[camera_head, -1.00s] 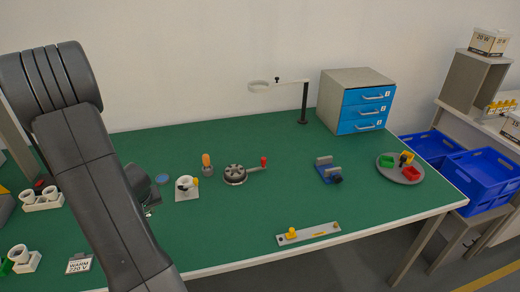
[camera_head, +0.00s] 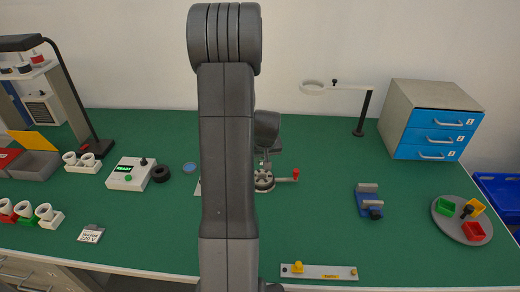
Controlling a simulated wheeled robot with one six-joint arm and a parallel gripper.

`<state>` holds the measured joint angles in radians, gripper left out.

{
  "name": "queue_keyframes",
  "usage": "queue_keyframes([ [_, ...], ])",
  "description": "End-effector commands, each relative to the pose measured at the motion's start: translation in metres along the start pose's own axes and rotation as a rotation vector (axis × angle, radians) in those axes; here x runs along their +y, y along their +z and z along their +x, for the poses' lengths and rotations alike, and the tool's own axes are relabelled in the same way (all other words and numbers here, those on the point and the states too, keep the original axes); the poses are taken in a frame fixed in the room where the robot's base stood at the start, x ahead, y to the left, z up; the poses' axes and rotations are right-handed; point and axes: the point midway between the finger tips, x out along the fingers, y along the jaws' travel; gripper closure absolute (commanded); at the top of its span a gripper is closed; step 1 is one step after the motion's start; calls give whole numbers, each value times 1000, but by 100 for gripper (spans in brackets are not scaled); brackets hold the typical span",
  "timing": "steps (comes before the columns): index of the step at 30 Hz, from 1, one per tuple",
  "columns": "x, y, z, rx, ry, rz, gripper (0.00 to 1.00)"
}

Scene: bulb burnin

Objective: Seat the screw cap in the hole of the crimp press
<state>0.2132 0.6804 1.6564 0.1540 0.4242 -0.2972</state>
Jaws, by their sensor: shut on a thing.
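The round dark metal device with spokes and a red-knobbed lever (camera_head: 264,182), which I take for the crimp press, stands mid-table just right of my arm. Its hole cannot be made out. My gripper (camera_head: 264,158) is small in view, pointing down just above and behind this device. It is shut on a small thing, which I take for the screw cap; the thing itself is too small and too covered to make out. My forearm hides the table to the left of the device.
A blue vise (camera_head: 369,203), a round tray with coloured bins (camera_head: 461,232), a blue-fronted drawer cabinet (camera_head: 432,132) and a ring lamp (camera_head: 362,113) stand right. A white READY box (camera_head: 130,174) and sockets (camera_head: 82,163) stand left. A gauge strip (camera_head: 318,272) lies at the front edge.

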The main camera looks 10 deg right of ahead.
Motion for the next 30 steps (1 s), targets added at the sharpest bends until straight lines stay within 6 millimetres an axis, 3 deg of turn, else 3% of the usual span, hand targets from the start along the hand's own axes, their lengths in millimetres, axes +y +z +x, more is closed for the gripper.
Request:
queue_keyframes([
  [8, 2, 4, 10, 0, -2, 0, 99],
  [22, 2, 21, 51, 1, -1, -1, 99],
  [30, 2, 23, 56, 1, -1, -1, 99],
])
